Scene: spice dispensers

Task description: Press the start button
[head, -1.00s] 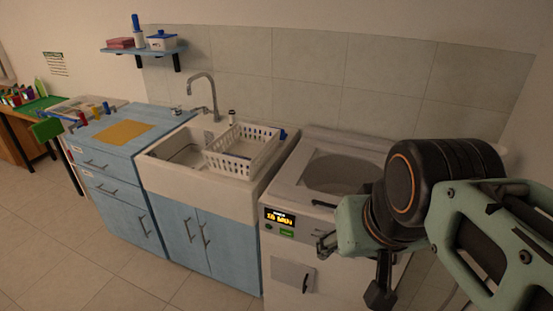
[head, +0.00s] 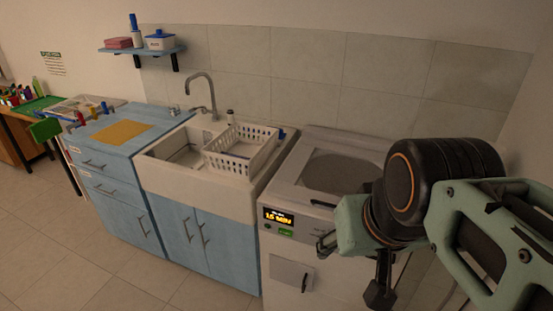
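The start button appears to be the small green button (head: 286,233) on the front panel of the white machine (head: 335,143) at the right. Its lettering is too small to read. Just above it, a black display (head: 278,218) shows glowing orange text that looks like "15 MIN". The end of my gripper (head: 327,242) shows just right of the panel, apart from the button in the picture. My own arm hides most of the gripper, so its opening cannot be made out. I see nothing held.
A sink (head: 155,161) with a white dish basket (head: 235,165) stands left of the machine. A blue cabinet (head: 85,143) is further left. A small closed hatch (head: 290,273) with a handle is below the panel. The tiled floor (head: 90,260) in front is clear.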

